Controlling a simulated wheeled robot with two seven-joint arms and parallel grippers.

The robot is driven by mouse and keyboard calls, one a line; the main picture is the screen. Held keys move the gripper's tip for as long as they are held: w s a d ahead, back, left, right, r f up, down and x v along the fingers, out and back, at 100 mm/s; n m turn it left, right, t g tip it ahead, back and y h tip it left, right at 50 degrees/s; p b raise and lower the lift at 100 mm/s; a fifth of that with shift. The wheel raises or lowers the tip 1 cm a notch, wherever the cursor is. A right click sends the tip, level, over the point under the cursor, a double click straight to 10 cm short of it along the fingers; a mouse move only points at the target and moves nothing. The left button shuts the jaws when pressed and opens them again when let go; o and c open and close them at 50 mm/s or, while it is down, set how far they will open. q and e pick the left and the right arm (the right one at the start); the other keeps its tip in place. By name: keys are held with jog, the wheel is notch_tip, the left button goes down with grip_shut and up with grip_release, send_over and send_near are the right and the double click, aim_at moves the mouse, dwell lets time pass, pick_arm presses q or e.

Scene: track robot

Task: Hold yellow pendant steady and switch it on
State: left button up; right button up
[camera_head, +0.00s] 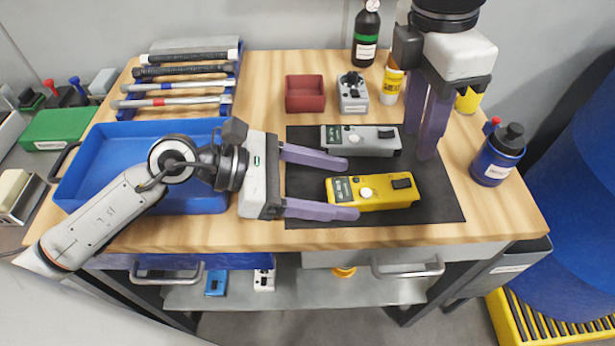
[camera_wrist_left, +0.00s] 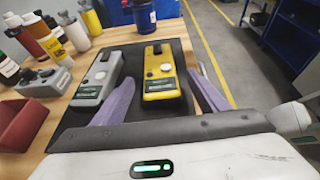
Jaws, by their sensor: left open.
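The yellow pendant (camera_head: 375,194) lies on the dark mat (camera_head: 305,205), with a light round knob, a small display and a dark part at its far end. My left gripper (camera_head: 351,188) is open and empty, its purple fingers either side of the pendant's near end, with gaps. In the left wrist view the yellow pendant (camera_wrist_left: 162,75) lies ahead, between the fingers. A grey pendant (camera_head: 362,140) lies parallel, farther back on the mat. My right gripper (camera_head: 419,145) points down at the mat's right side, beyond the grey pendant, its fingers apart and empty.
A blue tray (camera_head: 85,165) is under my left arm. A red bin (camera_head: 304,93), a grey device (camera_head: 352,92), and bottles stand at the back. A blue bottle (camera_head: 497,155) stands at the right.

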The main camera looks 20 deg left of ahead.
aim_at(350, 189)
pick_arm(q)
jog(key=shift+x, duration=1.95)
jog(key=c, duration=1.5)
pick_arm(e)
jog(key=c, duration=0.4)
jog(key=shift+s+f+n, duration=0.1)
jog(key=shift+f+n, duration=0.05)
jog(key=shift+n, duration=0.25)
jog(key=c, duration=0.3)
jog(key=shift+d+f+n+g+y, duration=0.15)
jog(key=shift+n+y, duration=0.1)
jog(key=shift+n, duration=0.3)
jog(key=shift+d+f+n+g+y, duration=0.15)
jog(key=shift+n+y, duration=0.1)
jog(key=shift+n, duration=0.3)
grip_shut()
jog(key=shift+n, duration=0.8)
jog(key=shift+w+d+f, duration=0.1)
jog(key=shift+d+f, duration=0.05)
jog(key=shift+f, duration=0.95)
jog(key=shift+w+d+f, duration=0.1)
jog(key=shift+w+f, duration=0.05)
jog(key=shift+f, duration=1)
jog(key=shift+w+d+f, duration=0.1)
jog(key=shift+d+f, duration=0.05)
jog(key=shift+f, duration=0.95)
